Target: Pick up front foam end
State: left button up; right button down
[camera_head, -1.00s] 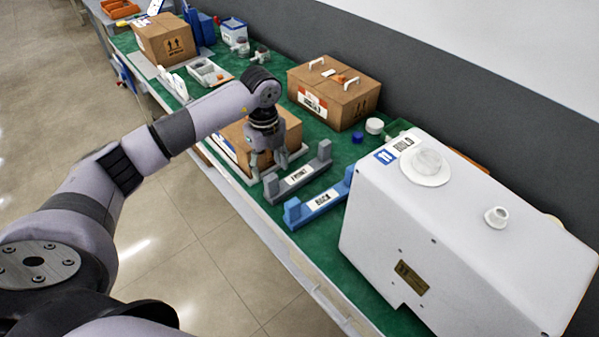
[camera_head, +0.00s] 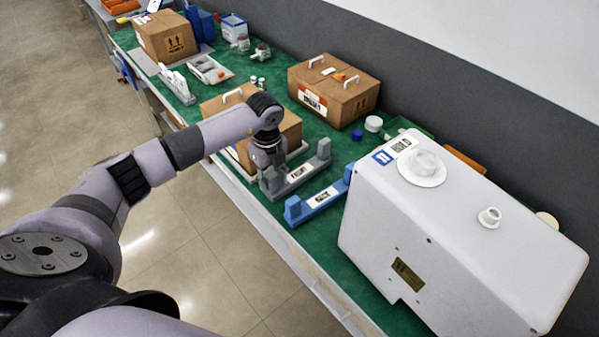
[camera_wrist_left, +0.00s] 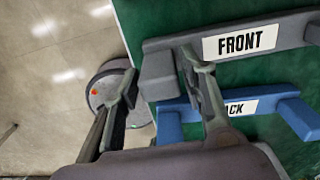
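The front foam end (camera_head: 299,173) is a grey U-shaped piece with a white FRONT label, lying on the green bench top near its front edge. It also shows in the left wrist view (camera_wrist_left: 288,35). My left gripper (camera_wrist_left: 158,68) is open, with its fingers on either side of the grey end block at the near-left end of this piece. A gap shows between the left finger and the block; whether the right finger touches it, I cannot tell. In the head view the left gripper (camera_head: 270,188) is partly hidden by its own wrist. My right gripper is out of view.
A blue foam end (camera_head: 322,199) labelled BACK lies just beside the grey one. A large white canister (camera_head: 450,240) stands to the right. A cardboard box (camera_head: 228,103) with a white handle is close behind my left wrist. Another box (camera_head: 335,90) stands farther back.

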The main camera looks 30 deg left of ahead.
pick_arm(q)
jog(key=c, duration=0.7)
jog(key=shift+r, duration=0.1)
jog(key=shift+c, duration=0.2)
